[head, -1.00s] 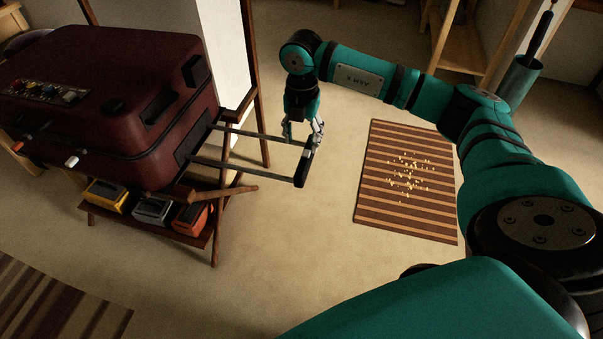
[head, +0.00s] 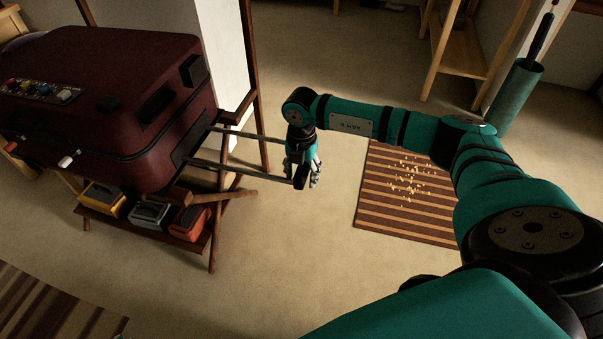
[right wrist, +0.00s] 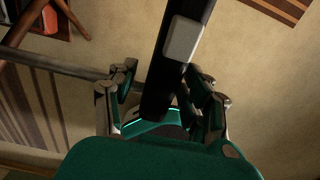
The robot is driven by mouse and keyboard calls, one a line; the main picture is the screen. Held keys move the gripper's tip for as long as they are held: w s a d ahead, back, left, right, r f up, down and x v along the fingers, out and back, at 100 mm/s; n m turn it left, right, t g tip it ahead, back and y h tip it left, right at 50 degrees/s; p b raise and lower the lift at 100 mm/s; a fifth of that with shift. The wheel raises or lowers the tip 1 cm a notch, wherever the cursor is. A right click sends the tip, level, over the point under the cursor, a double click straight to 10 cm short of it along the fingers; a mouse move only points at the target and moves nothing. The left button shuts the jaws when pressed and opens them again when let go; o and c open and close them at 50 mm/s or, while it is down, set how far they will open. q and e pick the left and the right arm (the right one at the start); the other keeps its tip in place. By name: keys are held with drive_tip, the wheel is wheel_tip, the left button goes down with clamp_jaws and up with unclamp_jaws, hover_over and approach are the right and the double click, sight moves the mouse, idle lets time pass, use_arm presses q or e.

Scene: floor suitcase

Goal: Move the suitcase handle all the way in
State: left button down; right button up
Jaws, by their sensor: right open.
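The dark red suitcase (head: 110,85) lies flat on a wooden folding stand at the left of the head view. Its handle is pulled out to the right on two thin grey rods (head: 245,169), ending in a black grip bar (head: 301,178). My right gripper (head: 315,180) is at the bar, fingers pointing down, and hides much of it. In the right wrist view the black bar (right wrist: 172,75), with a grey button, runs between the open fingers of my right gripper (right wrist: 165,98). Whether either finger touches it I cannot tell. My left gripper is out of view.
The folding stand (head: 216,235) has a lower shelf with yellow, grey and orange boxes. A striped mat (head: 400,215) with small yellow bits lies to the right. A wooden shelf (head: 465,50) stands at the back. The floor in front of the handle is clear.

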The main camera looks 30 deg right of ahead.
clamp_jaws()
idle(0.4)
